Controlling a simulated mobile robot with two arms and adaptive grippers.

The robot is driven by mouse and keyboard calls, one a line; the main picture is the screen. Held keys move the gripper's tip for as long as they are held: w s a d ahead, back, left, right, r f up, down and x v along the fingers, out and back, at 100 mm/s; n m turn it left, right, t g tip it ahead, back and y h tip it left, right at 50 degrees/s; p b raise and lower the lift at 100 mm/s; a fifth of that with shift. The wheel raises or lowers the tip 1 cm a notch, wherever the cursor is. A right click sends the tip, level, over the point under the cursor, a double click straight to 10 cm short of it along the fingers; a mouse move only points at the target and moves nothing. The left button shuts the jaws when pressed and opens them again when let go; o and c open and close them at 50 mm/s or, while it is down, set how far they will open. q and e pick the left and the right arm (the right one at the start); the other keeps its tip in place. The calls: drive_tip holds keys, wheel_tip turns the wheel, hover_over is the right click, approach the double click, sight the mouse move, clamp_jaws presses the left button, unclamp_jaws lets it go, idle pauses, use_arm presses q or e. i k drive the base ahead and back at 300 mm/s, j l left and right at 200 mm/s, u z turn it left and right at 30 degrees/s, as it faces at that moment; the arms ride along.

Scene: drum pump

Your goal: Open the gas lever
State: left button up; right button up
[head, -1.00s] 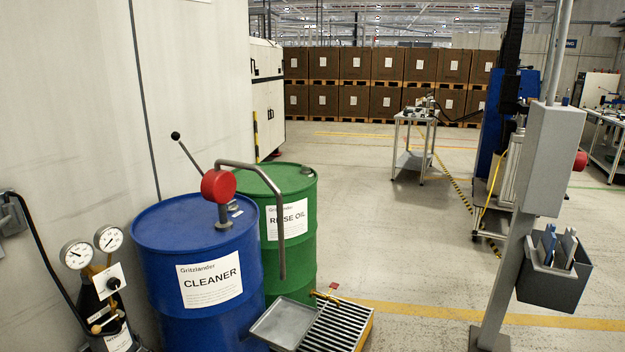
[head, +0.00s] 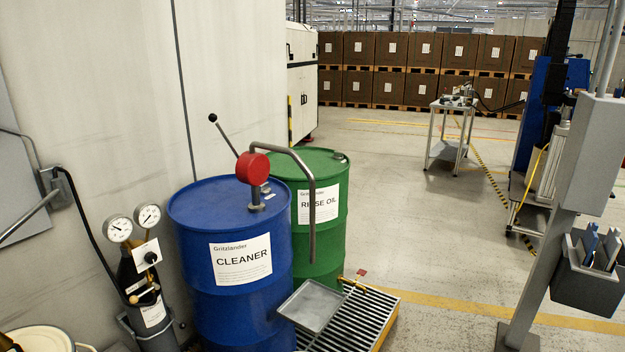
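A dark gas cylinder (head: 133,277) stands upright against the wall at the left in the head view. Two round white gauges (head: 119,229) and a white plate with a black knob (head: 150,258) sit on top of it. Small brass and pale handle parts (head: 143,295) show at its front below the knob. They are too small to tell which is the gas lever or how it is set. A black hose (head: 92,235) runs from the wall down to the cylinder. Neither of my grippers can be made out in the view.
A blue CLEANER drum (head: 227,300) with a red-headed hand pump (head: 253,168) stands right of the cylinder. A green RINSE OIL drum (head: 330,240) is behind it. A grey tray (head: 313,306) and grate (head: 372,318) are in front. Open floor (head: 410,240) lies to the right.

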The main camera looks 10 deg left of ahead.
sight(134, 299)
drive_tip(key=u, duration=1.25)
